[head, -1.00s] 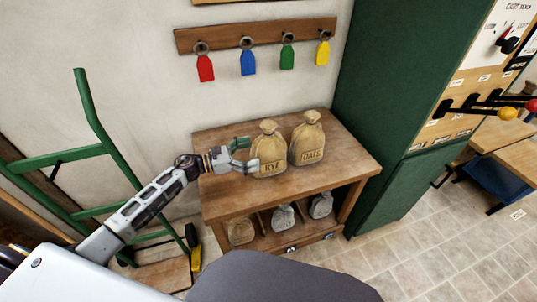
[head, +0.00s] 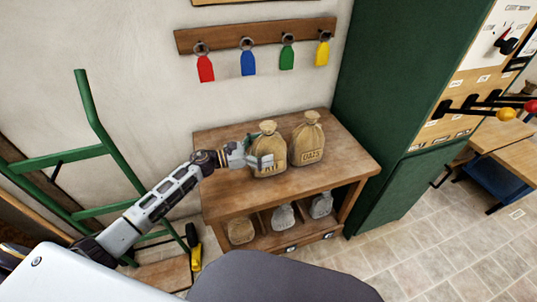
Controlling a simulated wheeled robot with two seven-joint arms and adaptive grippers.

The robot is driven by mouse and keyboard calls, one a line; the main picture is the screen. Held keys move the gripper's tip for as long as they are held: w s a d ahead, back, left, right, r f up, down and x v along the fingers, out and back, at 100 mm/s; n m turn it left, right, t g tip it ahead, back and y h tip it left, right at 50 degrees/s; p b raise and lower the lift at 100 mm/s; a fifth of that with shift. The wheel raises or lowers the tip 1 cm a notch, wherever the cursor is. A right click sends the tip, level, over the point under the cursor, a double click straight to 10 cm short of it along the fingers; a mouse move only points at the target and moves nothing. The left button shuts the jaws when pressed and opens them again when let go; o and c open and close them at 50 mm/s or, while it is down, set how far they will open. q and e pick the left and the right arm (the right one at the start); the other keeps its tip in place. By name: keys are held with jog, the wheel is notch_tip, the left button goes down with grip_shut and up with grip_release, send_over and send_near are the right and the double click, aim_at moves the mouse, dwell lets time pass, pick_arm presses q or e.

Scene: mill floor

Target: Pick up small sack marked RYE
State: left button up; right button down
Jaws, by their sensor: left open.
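The small tan sack marked RYE (head: 271,143) stands upright on top of the wooden shelf unit (head: 224,198). My left gripper (head: 258,152) is open at the sack's left side. One finger lies in front of the sack and partly covers its label; the other shows at its back left. I cannot tell whether the fingers touch the cloth. A like sack marked OATS (head: 308,140) stands just to the right. My right gripper is not in view.
Below the top, compartments hold a tan sack (head: 240,230) and two grey sacks (head: 282,217) (head: 321,205). A green cabinet (head: 392,110) stands close on the right. A green hand truck (head: 95,150) is at left. Coloured tags hang from a rail (head: 265,34) above.

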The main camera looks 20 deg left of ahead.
pick_arm(q)
jog(key=shift+d, duration=0.1)
dwell(0.4)
jog(key=c, duration=2)
jog(key=shift+w+r, duration=0.1)
jog(key=shift+r, duration=0.05)
